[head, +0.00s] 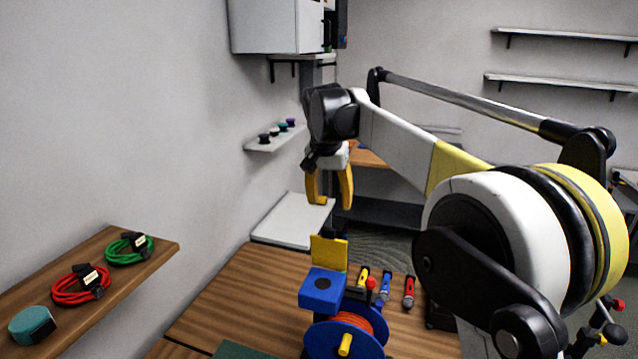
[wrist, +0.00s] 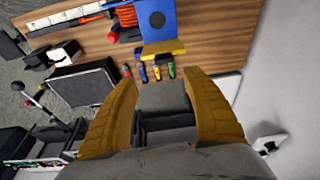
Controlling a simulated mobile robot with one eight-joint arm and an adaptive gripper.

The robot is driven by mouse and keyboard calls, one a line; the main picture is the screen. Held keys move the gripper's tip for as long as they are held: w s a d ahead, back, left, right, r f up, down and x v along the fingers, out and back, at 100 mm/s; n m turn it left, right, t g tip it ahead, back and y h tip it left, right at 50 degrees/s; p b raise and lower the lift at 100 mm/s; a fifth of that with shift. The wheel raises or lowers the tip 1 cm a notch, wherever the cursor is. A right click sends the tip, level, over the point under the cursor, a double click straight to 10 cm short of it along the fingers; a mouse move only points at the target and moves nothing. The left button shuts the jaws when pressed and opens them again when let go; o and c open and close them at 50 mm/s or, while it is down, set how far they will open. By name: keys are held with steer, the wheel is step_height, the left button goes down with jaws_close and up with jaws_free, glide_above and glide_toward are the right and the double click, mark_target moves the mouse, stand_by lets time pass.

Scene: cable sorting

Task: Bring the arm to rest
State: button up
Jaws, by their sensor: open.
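My gripper (head: 330,198) hangs in the air with its yellow-orange fingers pointing down, above and behind the far edge of the wooden table (head: 232,298). In the wrist view my gripper (wrist: 166,88) is open, its two fingers spread apart with nothing between them. My arm reaches in from the right of the head view, bent at a large white and yellow joint.
A blue reel holder (head: 322,287) with an orange cable spool (head: 345,337) stands on the table below my gripper. A wooden wall shelf (head: 95,262) on the left holds green (head: 128,249) and red (head: 80,287) cable coils.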

steer(key=s+d+f+n+t+b, duration=0.1)
steer(key=s+d+f+b, duration=0.4)
steer(key=s, duration=0.4)
steer(key=s+d+f+n+t+y+b, duration=0.1)
steer(key=s+d+f+b, duration=0.2)
steer(key=s+f+b, duration=0.35)
steer(key=s+d+f+n+t+b, duration=0.1)
steer(key=s+d+f+b, duration=0.3)
steer(key=s+f, duration=0.55)
steer(key=s+d+f+t+b, duration=0.1)
steer(key=s+f+b, duration=0.3)
steer(key=s+f, duration=0.5)
steer(key=shift+s+d+f+n, duration=0.35)
steer(key=shift+s+d+n, duration=0.1)
steer(key=shift+s, duration=0.7)
